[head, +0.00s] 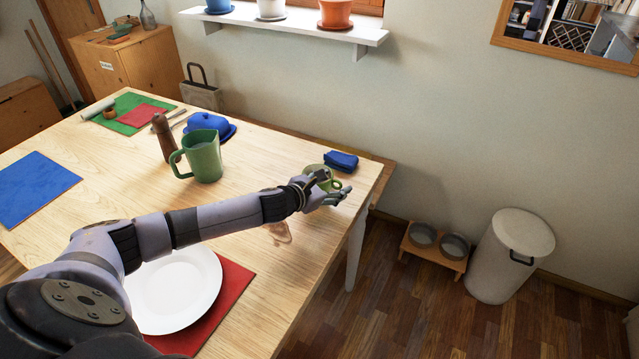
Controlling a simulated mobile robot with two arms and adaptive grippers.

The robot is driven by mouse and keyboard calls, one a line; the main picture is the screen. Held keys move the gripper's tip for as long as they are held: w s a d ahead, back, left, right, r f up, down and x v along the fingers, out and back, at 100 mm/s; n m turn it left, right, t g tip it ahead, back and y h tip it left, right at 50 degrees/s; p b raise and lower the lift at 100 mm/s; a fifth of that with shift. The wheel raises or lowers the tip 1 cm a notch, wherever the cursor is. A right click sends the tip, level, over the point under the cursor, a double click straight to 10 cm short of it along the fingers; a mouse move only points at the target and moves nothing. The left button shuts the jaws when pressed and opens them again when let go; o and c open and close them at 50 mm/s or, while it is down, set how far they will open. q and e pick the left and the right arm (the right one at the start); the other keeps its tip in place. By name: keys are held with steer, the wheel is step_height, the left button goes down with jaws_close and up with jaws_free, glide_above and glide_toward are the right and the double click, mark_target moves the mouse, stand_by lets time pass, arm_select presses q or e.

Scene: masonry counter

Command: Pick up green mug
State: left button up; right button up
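A small light green mug (315,168) stands near the far right corner of the wooden table, partly hidden behind my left gripper. My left gripper (331,187) is right at the mug, and its fingers overlap the mug's near side in the head view. I cannot tell whether the fingers touch the mug or are closed on it. A larger green jug (205,158) with a handle on its left stands farther left on the table. My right gripper is not in view.
A blue case (342,161) lies just behind the mug. A brown pepper mill (163,138) and a blue butter dish (209,124) stand by the jug. A white plate (176,290) lies under my arm. The wooden table (258,160) ends just right of the gripper.

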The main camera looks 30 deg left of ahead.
arm_select(q)
steer(key=c, duration=1.2)
steer(key=shift+c, duration=0.5)
steer(key=shift+r, duration=0.1)
